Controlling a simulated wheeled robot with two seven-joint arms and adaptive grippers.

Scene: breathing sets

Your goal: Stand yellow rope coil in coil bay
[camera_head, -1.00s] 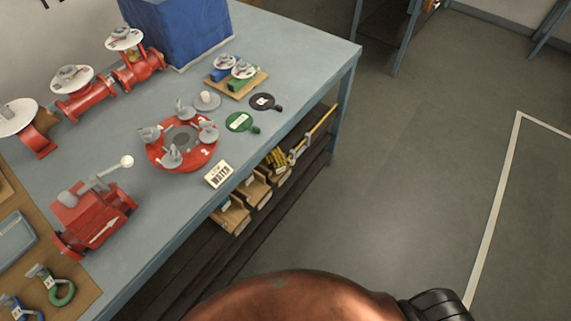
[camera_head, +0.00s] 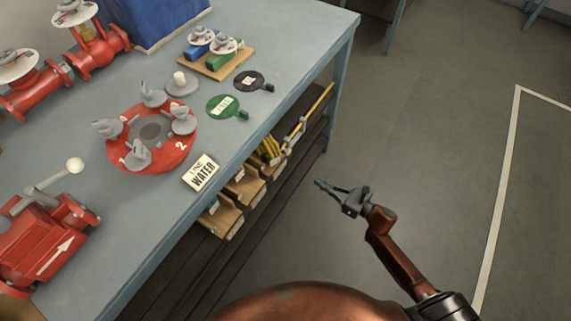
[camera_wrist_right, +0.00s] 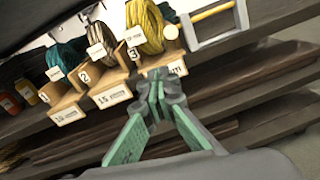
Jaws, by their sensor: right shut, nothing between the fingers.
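The yellow rope coil (camera_wrist_right: 144,27) is in the wooden bay numbered 3 (camera_wrist_right: 148,68) on the shelf under the bench. Its loop looks upright there, with its top cut off by the wrist picture. In the head view the yellow coil (camera_head: 268,149) shows only partly below the bench edge. My right gripper (camera_head: 319,183) is in front of the shelf, apart from the coil, pointing toward it. In the right wrist view its green-padded fingers (camera_wrist_right: 160,88) are shut and empty, just below bay 3's front. My left gripper is not in view.
Beside bay 3 are a grey coil (camera_wrist_right: 102,40) in bay 2 and a green coil (camera_wrist_right: 66,58) in bay 1. A grey frame with a yellow bar (camera_wrist_right: 213,14) stands right of them. The bench top (camera_head: 300,30) overhangs the shelf. The floor (camera_head: 430,130) is clear.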

